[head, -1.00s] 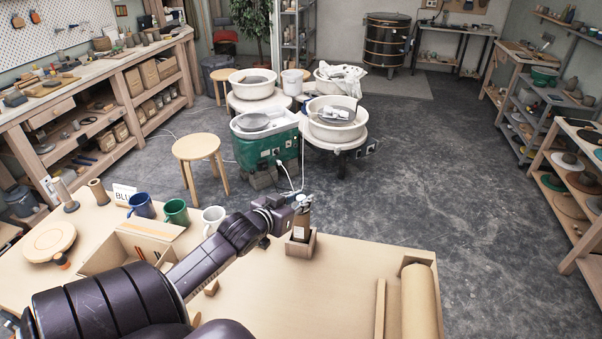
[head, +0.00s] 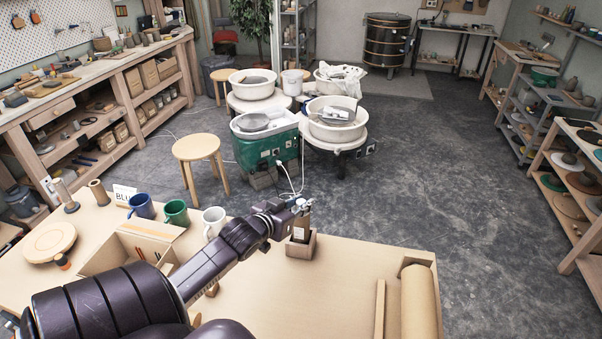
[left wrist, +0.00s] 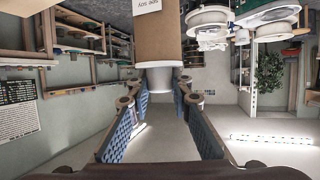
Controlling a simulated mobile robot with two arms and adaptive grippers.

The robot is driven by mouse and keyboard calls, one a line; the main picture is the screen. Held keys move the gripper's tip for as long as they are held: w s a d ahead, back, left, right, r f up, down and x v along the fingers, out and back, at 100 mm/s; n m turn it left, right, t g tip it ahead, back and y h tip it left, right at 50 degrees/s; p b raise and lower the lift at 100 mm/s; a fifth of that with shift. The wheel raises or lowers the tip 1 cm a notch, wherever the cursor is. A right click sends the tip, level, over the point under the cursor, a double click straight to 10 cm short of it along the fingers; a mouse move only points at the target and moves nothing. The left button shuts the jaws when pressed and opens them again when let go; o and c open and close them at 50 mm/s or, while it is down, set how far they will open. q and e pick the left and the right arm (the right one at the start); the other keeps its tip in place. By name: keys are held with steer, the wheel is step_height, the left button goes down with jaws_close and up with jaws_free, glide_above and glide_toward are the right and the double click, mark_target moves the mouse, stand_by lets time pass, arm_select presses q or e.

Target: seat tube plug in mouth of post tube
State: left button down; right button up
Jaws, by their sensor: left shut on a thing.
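The brown cardboard post tube (head: 300,233) stands upright in a wooden block holder (head: 301,249) on the table. My left gripper (head: 303,205) is at the top of the tube. In the left wrist view the tube (left wrist: 159,38) carries a white label and hangs in from the top of the inverted picture. The white tube plug (left wrist: 160,79) is at the tube's mouth, in line with it, between the fingertips of my left gripper (left wrist: 160,94). The gripper is shut on the plug. How deep the plug sits is hidden. My right gripper is not in view.
White (head: 213,222), green (head: 176,212) and blue (head: 142,206) mugs stand left of the tube. An open carton (head: 111,256) lies nearer. A paper roll (head: 419,301) lies at right.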

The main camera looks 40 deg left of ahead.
arm_select(q)
steer(key=c, duration=1.7)
jaws_free()
steer(key=shift+s, duration=0.15)
steer(key=v, duration=1.1)
steer(key=shift+s+r, duration=0.2)
steer(key=shift+s, duration=0.15)
